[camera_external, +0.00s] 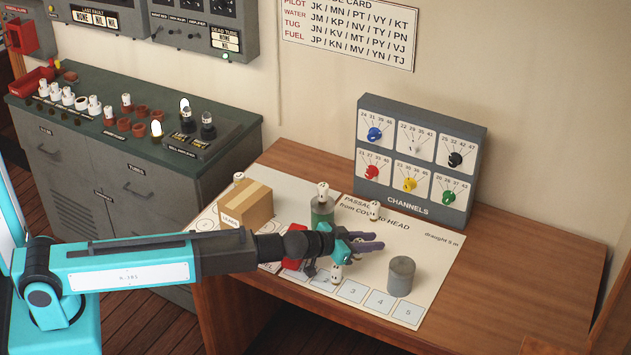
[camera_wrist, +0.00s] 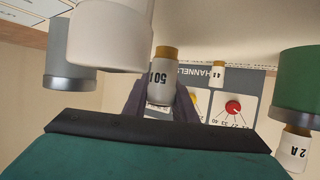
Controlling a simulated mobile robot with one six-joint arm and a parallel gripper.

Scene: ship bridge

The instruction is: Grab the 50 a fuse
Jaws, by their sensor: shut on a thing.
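The 50 A fuse (camera_wrist: 161,75) is white with a brass end and shows in the wrist view between the two dark fingers. My gripper (camera_wrist: 162,104) is shut on it, with the brass end sticking out past the fingers. In the external view my gripper (camera_external: 376,241) is low over the chart, pointing right. I cannot make out the held fuse surely there. A white fuse (camera_external: 374,209) shows just behind the fingers, its label unreadable. Another fuse (camera_wrist: 218,73) stands farther off in the wrist view.
A grey cylinder (camera_external: 401,275) stands right of my gripper. A pale fuse (camera_external: 336,273) is close below the gripper. A carton (camera_external: 246,203) is left, the channels panel (camera_external: 420,160) behind. The right desk end is clear.

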